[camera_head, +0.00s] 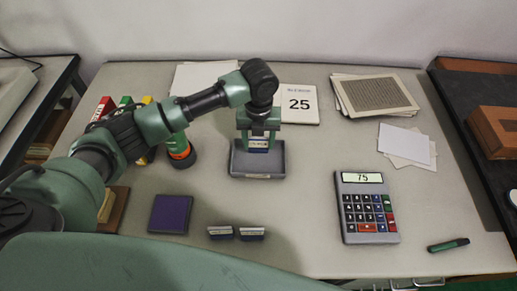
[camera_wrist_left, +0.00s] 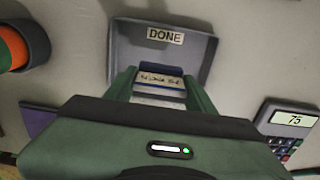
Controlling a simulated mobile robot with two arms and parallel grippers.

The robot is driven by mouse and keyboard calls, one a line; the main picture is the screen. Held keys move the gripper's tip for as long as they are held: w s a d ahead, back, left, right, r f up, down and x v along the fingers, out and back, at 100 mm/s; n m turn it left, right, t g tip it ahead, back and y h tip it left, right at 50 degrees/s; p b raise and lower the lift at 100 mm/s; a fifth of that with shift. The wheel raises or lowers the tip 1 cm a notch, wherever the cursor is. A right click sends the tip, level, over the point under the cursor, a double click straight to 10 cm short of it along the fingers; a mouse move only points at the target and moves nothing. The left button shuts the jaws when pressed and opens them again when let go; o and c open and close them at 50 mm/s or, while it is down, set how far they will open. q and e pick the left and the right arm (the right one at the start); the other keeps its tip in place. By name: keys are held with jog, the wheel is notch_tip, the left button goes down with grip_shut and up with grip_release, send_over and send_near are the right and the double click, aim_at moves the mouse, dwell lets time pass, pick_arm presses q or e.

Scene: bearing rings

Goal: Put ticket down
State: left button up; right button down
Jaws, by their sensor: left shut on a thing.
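The ticket (camera_head: 258,145) is a small blue-and-white piece with dark writing; it also shows in the left wrist view (camera_wrist_left: 160,80). My left gripper (camera_head: 258,137) is shut on it, with one green finger at each side in the wrist view. The gripper points down over the grey tray (camera_head: 243,171), near its back part in the head view. The wrist view shows a "DONE" label (camera_wrist_left: 165,36) on the tray. I cannot tell whether the ticket touches the tray floor. My right gripper is not in view.
A calculator (camera_head: 366,207) reading 75 stands to the right. A card reading 25 (camera_head: 300,104) is behind. An orange-and-green cylinder (camera_head: 181,152) stands left of the tray.

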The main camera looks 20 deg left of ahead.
aim_at(259, 147)
pick_arm(q)
jog(key=shift+f, duration=2.55)
jog(key=shift+f, duration=0.2)
jog(key=o, duration=1.4)
jog(key=shift+r, duration=0.1)
notch_tip(259, 147, up, 12)
jog(key=shift+r+b, duration=0.15)
jog(key=shift+b, duration=0.15)
